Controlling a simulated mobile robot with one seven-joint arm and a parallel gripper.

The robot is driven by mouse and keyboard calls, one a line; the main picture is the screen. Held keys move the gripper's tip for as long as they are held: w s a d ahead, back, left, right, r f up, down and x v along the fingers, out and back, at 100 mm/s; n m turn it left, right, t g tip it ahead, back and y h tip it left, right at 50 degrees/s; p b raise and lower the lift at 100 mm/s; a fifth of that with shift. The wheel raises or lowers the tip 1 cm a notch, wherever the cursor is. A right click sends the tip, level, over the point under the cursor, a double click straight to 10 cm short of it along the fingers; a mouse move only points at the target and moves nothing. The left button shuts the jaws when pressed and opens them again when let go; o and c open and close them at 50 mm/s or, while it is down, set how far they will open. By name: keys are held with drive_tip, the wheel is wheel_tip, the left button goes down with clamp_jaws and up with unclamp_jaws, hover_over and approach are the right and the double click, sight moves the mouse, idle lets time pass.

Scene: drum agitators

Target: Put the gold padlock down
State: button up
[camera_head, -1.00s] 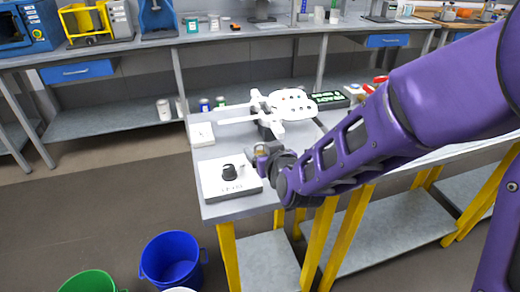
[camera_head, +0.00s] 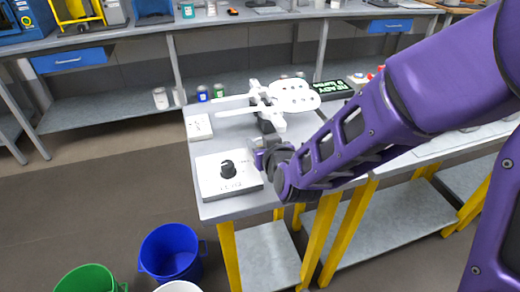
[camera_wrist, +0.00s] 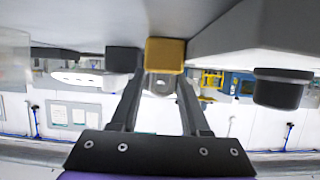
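The gold padlock (camera_wrist: 165,53) shows in the wrist view with its shackle between the two fingers of my gripper (camera_wrist: 161,76). The fingers appear closed on it, with little gap on either side. Its gold body meets the grey surface of the table (camera_wrist: 90,18); I cannot tell whether it rests there. In the head view my gripper (camera_head: 263,157) is low over the near table (camera_head: 225,145), just behind and right of the white box with a black knob (camera_head: 206,180). The padlock cannot be made out there.
The knob box also shows in the wrist view (camera_wrist: 240,35), close to my gripper. A white agitator (camera_head: 292,95) and a dark display (camera_head: 333,87) stand behind it. A white plate (camera_head: 198,127) lies at the table's left edge. Blue (camera_head: 170,252) and green (camera_head: 88,281) buckets stand on the floor.

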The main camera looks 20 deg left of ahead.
clamp_jaws()
